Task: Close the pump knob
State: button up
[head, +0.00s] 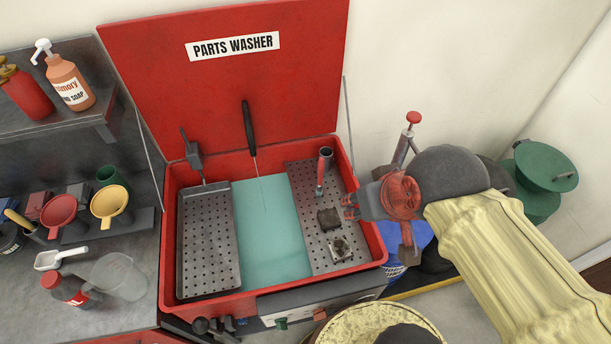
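The red parts washer (230,306) stands with its lid up. On its front panel are a green knob or lever (281,323) and another small control (319,316). I cannot tell for sure which one is the pump knob, or its setting. My gripper (348,207) is over the right rim of the washer basin, well above and to the right of the green knob. It points left, its small fingertips look apart, and I see nothing held between them.
The basin holds a perforated tray (208,240), a perforated shelf (305,178) with small metal parts (329,218), and a black-handled tool (249,129). A red-topped pump handle (413,117) stands behind my arm.

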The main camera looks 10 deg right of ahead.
aim_at(281, 323)
jog(key=k+j, duration=0.45)
jog(key=u, duration=0.6)
jog(key=k+l, duration=0.1)
jog(key=l, duration=0.4)
jog(key=k+l+u, duration=0.1)
jog(key=l, duration=0.35)
jog(key=k+l, duration=0.1)
jog(key=l, duration=0.4)
jog(key=u, duration=0.05)
